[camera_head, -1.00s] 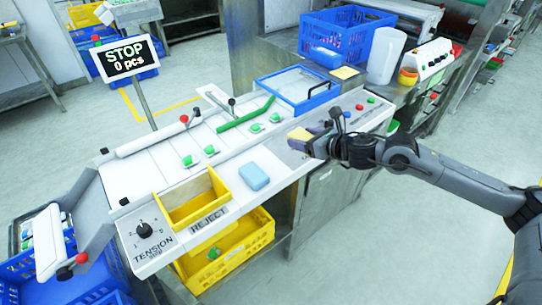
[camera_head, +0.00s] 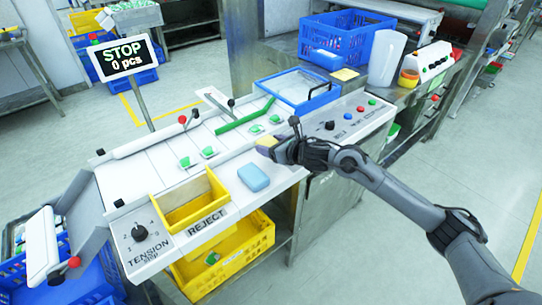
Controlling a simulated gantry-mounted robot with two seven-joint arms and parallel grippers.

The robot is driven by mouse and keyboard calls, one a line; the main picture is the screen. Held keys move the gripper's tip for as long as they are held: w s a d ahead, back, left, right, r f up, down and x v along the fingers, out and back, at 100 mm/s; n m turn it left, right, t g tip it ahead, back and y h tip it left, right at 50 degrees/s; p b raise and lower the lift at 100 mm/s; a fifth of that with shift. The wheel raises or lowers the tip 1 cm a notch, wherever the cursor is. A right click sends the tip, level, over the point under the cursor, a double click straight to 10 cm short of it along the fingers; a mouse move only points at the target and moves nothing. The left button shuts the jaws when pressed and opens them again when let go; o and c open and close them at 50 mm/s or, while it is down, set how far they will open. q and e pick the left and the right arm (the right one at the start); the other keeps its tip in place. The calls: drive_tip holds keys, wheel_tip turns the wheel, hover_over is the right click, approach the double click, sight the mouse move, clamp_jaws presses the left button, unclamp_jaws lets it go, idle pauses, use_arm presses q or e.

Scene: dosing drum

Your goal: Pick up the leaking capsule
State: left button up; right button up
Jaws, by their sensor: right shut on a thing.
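Several small green-and-white capsules sit on the white sloped lanes of the machine: two nearer ones (camera_head: 208,152) (camera_head: 184,162) and two by the green bar (camera_head: 256,129) (camera_head: 275,119). I cannot tell which of them leaks. My right gripper (camera_head: 276,148) is shut on a small yellow block with a darker side (camera_head: 265,142), which looks like a sponge. It holds the block over the right part of the machine's top, to the right of the capsules. The fingertips are partly hidden. My left gripper is not in view.
A blue block (camera_head: 253,178) lies beside the yellow reject bin (camera_head: 193,204). The green bar (camera_head: 244,115) crosses the lanes, with a blue-framed clear cover (camera_head: 296,91) behind it. Two red-knobbed levers and the STOP sign (camera_head: 122,60) rise at the left.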

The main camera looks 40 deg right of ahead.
drive_tip(key=shift+f+b, duration=0.6)
drive_tip(key=shift+f, duration=1.45)
drive_tip(key=shift+f+b, duration=0.15)
drive_tip(key=shift+b, duration=0.15)
drive_tip(key=o, duration=1.1)
